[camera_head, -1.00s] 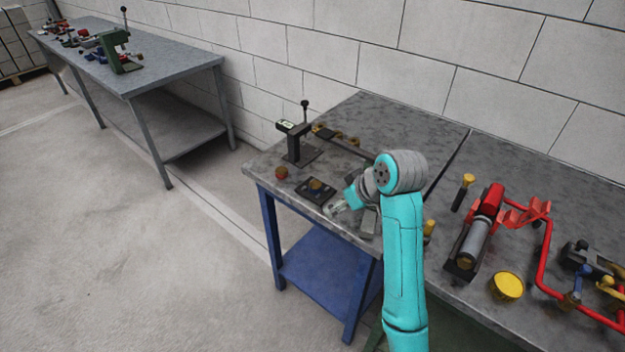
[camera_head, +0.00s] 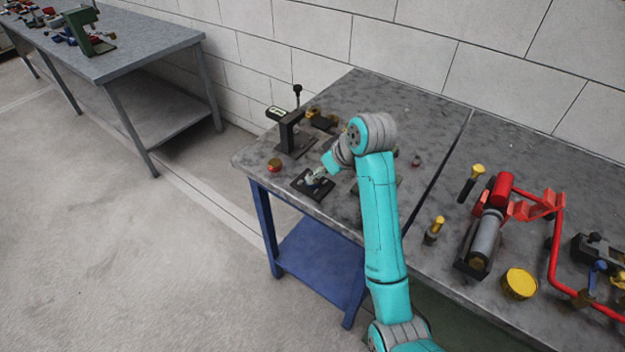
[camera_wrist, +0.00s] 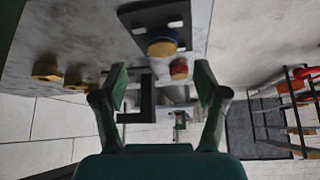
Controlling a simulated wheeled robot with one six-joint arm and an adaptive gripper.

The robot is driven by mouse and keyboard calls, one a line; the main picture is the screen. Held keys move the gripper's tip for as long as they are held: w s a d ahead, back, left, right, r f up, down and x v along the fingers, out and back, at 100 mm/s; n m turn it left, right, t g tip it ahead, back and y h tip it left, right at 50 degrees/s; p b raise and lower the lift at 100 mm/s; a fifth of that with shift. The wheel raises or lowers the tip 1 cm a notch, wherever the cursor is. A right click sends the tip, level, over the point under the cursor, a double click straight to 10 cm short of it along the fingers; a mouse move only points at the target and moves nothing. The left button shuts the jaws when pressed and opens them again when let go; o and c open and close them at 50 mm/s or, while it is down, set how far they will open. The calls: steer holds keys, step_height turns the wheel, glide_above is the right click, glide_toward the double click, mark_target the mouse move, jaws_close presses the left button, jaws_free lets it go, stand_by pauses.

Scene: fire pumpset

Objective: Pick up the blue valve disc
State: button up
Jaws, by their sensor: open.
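A round brass-coloured disc with a blue rim (camera_wrist: 161,47), which looks like the blue valve disc, sits on a black plate (camera_wrist: 186,20) in the wrist view. In the head view, the black plate (camera_head: 303,190) lies near the left front edge of the near table, and the disc is hidden or too small to tell there. My gripper (camera_head: 318,177) is at the plate in the head view. In the wrist view its two green fingers (camera_wrist: 161,72) are spread apart with nothing held. The disc appears ahead of them, between their lines.
A small red and brass piece (camera_head: 274,165) stands left of the plate. A black press-like stand (camera_head: 291,133) rises behind it. Brass fittings lie further back. Yellow-topped tools, a yellow cap (camera_head: 519,283) and red pipework (camera_head: 555,240) occupy the right table.

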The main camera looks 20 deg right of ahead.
steer(key=shift+x, duration=2.7)
steer(key=shift+s+a+f, duration=0.1)
steer(key=shift+s, duration=0.05)
jaws_close()
